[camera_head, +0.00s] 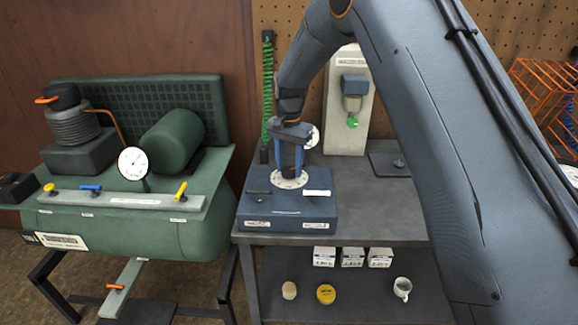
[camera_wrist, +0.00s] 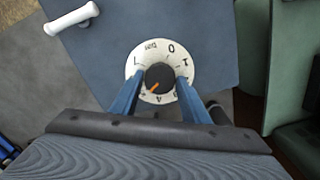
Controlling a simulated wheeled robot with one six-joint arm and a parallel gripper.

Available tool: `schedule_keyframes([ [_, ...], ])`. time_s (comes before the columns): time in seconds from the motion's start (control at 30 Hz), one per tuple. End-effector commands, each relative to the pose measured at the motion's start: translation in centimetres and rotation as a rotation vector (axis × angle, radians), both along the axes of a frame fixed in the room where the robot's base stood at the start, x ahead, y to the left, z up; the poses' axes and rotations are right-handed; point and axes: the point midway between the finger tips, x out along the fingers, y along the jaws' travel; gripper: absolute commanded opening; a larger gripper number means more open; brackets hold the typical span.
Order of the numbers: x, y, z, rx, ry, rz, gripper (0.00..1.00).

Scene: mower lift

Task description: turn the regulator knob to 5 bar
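The regulator knob (camera_wrist: 159,77) is a dark round knob with an orange pointer. It sits in the middle of a white dial (camera_wrist: 148,53) marked "bar" and with figures, some of them too small to read or covered. The pointer aims down-left in the wrist view; the figure there is unclear. My gripper (camera_wrist: 159,88) has its two blue fingers on either side of the knob, over the dial, with small gaps showing. In the head view the dial (camera_head: 289,184) lies on top of a blue box (camera_head: 287,209). My gripper (camera_head: 290,160) points down over it and hides the knob.
A white lever (camera_head: 317,193) and a dark lever (camera_head: 258,191) flank the dial on the box. The box stands on a grey bench (camera_head: 375,232). A green compressor (camera_head: 150,235) with a gauge (camera_head: 133,163) stands left. A filter panel (camera_head: 348,120) stands behind.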

Motion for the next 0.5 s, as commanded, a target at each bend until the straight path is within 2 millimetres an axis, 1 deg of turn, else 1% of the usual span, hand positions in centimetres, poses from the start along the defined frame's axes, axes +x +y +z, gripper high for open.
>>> schedule_keyframes([
  [0.03, 0.0, 0.0, 0.1, 0.0, -0.001, 0.0, 0.51],
  [0.07, 0.0, 0.0, 0.1, 0.0, -0.001, 0.0, 0.56],
  [0.1, 0.0, 0.0, 0.0, 0.0, 0.0, 0.0, 0.57],
  [0.37, 0.0, 0.0, 0.1, 0.0, 0.0, 0.001, 0.57],
  [0.5, 0.1, 0.0, 1.2, 0.001, -0.003, 0.001, 0.57],
])
